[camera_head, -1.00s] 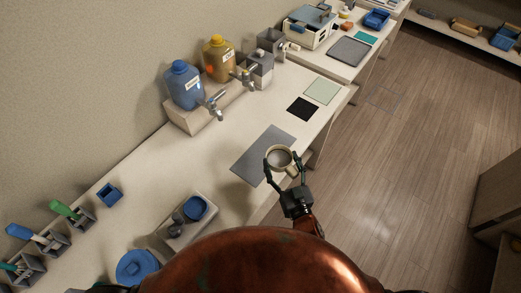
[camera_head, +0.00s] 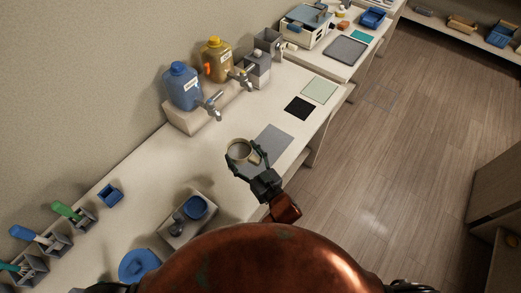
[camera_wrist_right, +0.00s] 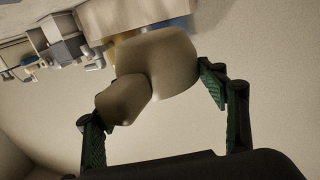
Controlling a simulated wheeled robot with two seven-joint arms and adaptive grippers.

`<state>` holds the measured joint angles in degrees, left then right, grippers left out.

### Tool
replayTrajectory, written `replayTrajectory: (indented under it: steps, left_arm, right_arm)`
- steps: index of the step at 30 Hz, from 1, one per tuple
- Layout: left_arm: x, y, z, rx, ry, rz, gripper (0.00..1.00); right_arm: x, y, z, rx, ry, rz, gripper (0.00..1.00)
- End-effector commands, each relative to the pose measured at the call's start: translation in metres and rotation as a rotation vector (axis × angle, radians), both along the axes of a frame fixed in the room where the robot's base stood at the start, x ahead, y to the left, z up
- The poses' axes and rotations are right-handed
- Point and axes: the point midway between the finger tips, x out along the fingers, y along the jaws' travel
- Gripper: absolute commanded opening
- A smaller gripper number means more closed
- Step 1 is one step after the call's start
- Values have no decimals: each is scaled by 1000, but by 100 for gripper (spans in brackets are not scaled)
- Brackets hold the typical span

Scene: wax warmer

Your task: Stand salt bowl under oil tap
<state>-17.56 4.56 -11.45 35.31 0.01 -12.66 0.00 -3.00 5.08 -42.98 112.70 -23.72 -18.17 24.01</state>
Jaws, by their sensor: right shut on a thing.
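A cream, cup-like bowl (camera_head: 240,151) is held by my right gripper (camera_head: 250,163), which is shut on it. It is above the counter, over the left part of the grey mat. The right wrist view shows the bowl's rounded outside (camera_wrist_right: 165,62) with a lobe on its side, between the green finger pads (camera_wrist_right: 152,105). An amber jug (camera_head: 215,62) with a metal tap (camera_head: 246,80) stands on a raised ledge behind. A blue jug (camera_head: 183,90) with its own tap (camera_head: 212,107) is left of it. Their labels are too small to read. My left gripper is not in view.
The cream counter (camera_head: 150,165) is clear between the ledge (camera_head: 190,121) and the grey mat (camera_head: 275,138). A black square (camera_head: 299,108) and a pale green square (camera_head: 319,91) lie to the right.

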Motion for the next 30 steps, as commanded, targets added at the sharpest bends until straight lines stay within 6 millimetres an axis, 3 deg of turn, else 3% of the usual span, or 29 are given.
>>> replayTrajectory:
  steps: [8, 12, 24, 30]
  left_arm:
    - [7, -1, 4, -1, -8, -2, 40]
    - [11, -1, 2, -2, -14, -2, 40]
    - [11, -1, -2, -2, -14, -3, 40]
    - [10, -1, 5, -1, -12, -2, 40]
  right_arm:
    - [56, -38, -28, -6, -5, -1, 32]
    - [74, -50, -54, -2, -1, -2, 32]
    - [99, -67, -90, -1, -2, -1, 32]
    - [99, -66, -111, 2, -2, -1, 32]
